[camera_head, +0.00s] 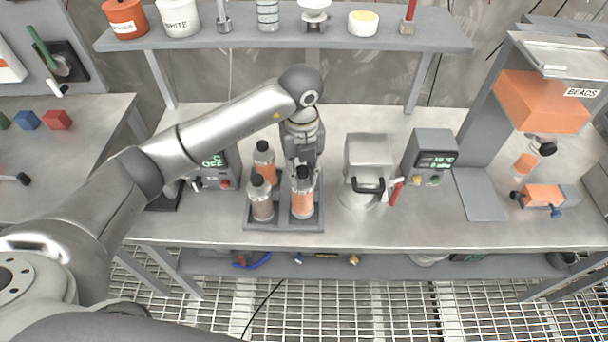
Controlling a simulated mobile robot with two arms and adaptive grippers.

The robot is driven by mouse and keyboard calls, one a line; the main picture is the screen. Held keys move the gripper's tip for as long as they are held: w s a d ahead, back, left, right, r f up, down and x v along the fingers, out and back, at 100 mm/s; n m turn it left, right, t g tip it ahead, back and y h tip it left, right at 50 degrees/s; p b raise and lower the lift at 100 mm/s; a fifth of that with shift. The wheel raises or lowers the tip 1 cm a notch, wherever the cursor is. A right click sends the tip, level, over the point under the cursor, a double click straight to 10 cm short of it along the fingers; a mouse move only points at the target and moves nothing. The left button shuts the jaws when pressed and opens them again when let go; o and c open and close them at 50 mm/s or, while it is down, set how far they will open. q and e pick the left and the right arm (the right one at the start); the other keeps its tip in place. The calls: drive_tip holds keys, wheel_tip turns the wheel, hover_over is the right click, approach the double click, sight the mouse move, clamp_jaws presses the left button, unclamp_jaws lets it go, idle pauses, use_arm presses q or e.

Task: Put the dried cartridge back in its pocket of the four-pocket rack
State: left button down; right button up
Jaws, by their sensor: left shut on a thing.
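The four-pocket rack (284,227) is a dark grey tray on the steel bench. My left gripper (303,170) points down over its right side and is shut on the dark top of a cartridge with an orange body (302,205). This cartridge is upright at the front right pocket; I cannot tell whether its base is fully seated. A grey-brown cartridge (261,201) stands in the front left pocket, and another orange cartridge (264,158) in the back left. The back right pocket is hidden by my gripper. My right gripper is not in view.
A lidded steel pot (366,170) with a black handle stands right of the rack, beside a display box (433,157). Another display box (217,168) is close on the left. A shelf with pots (290,35) runs above the back. Bench is clear in front of the pot.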

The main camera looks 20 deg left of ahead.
sight(304, 180)
use_arm(q)
drive_tip(key=shift+w+d+f, duration=0.1)
drive_tip(key=shift+w+f, duration=0.15)
wheel_tip(304, 180, down, 2)
drive_tip(key=shift+f+p, duration=0.1)
drive_tip(key=shift+p, duration=0.9)
drive_tip(key=shift+f, duration=0.5)
drive_tip(key=shift+f, duration=0.1)
drive_tip(key=c, duration=1.2)
unclamp_jaws()
